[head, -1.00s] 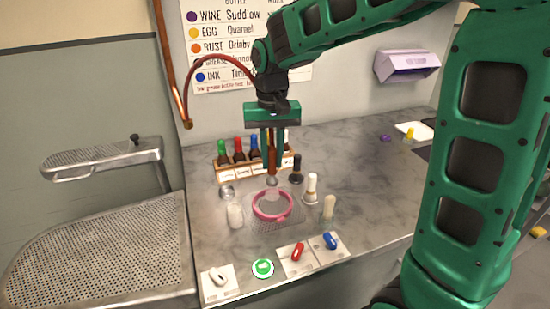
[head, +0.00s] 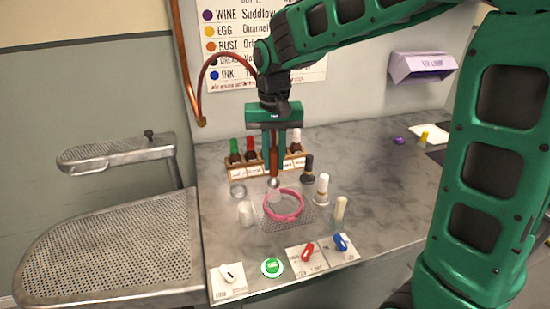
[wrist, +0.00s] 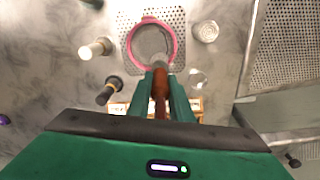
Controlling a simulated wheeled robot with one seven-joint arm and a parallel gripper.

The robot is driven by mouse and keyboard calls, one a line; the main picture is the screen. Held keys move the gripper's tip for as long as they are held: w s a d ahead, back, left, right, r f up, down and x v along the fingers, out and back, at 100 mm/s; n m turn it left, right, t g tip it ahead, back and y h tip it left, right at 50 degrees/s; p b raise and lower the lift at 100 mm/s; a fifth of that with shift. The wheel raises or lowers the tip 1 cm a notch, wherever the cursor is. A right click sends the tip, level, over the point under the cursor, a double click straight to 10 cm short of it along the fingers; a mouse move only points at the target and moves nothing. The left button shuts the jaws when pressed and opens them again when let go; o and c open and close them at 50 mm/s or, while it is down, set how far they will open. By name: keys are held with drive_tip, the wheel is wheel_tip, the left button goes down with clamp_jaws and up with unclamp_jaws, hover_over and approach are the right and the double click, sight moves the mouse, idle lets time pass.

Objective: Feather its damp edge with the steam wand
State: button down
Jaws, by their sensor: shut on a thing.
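My gripper (head: 274,170) is shut on a brown-handled tool (head: 273,160) with a round silvery tip, seemingly the steam wand. The hoop holds sheer cloth (wrist: 150,42) over a perforated plate. I cannot make out the damp edge. A reddish hose (head: 222,57) arcs from the copper pipe (head: 184,60) behind my wrist; its far end is hidden.
A rack of bottles (head: 238,172) stands behind the hoop. Switches and a green button (head: 272,267) line the front edge. The counter's right side is mostly clear.

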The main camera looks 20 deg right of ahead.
drive_tip(key=shift+s+a, duration=0.75)
drive_tip(key=shift+a, duration=0.15)
drive_tip(key=shift+s+a, duration=0.2)
drive_tip(key=shift+s, duration=0.4)
drive_tip(key=shift+s+a, duration=0.2)
drive_tip(key=shift+s, duration=0.4)
drive_tip(key=shift+s+d, duration=0.1)
drive_tip(key=shift+s, duration=0.05)
drive_tip(key=shift+s+d, duration=0.2)
drive_tip(key=shift+s, duration=0.3)
drive_tip(key=shift+s+d, duration=0.2)
drive_tip(key=shift+s, duration=0.3)
drive_tip(key=shift+s+d, duration=0.1)
